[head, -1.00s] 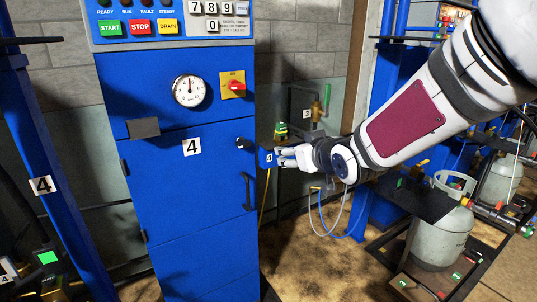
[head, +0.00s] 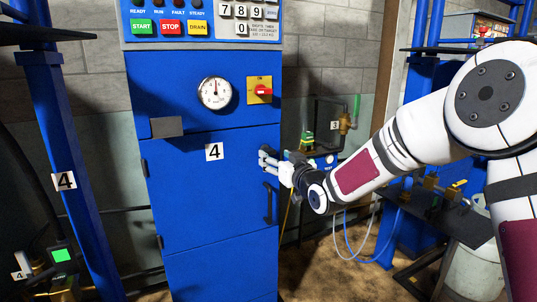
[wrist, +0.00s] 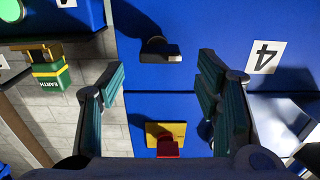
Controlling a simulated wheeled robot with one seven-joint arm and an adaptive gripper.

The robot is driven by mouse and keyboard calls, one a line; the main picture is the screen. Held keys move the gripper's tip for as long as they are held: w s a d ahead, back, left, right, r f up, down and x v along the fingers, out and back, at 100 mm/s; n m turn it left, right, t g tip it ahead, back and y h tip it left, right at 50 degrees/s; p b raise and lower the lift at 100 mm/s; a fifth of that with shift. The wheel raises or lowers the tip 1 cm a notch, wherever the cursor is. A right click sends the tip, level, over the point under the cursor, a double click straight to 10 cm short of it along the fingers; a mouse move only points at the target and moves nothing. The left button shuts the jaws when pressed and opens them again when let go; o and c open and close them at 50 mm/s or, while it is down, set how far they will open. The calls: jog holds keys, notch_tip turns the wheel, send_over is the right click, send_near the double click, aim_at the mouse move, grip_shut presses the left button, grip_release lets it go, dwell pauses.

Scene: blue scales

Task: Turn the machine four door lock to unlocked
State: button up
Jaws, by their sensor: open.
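Machine four is a blue cabinet (head: 200,215) with a white "4" label (head: 214,152) on its door. In the wrist view, the door lock (wrist: 160,50) is a small dark knob with a lighter grey end on the blue front. My gripper (head: 266,158) is at the right edge of the door, above the black door handle (head: 268,203), and hides the lock in the head view. In the wrist view, my gripper's (wrist: 163,72) dark teal fingers are open and empty, one on each side of the lock's line. I cannot tell any contact.
A red switch on a yellow plate (head: 259,90) and a round gauge (head: 214,93) sit above the door. An EARTH-marked green and yellow block (wrist: 48,72) is beside the cabinet. Blue and white hoses (head: 348,245) hang to the right.

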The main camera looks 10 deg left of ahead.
aim_at(270, 153)
jog(key=x, duration=0.6)
jog(key=c, duration=1.2)
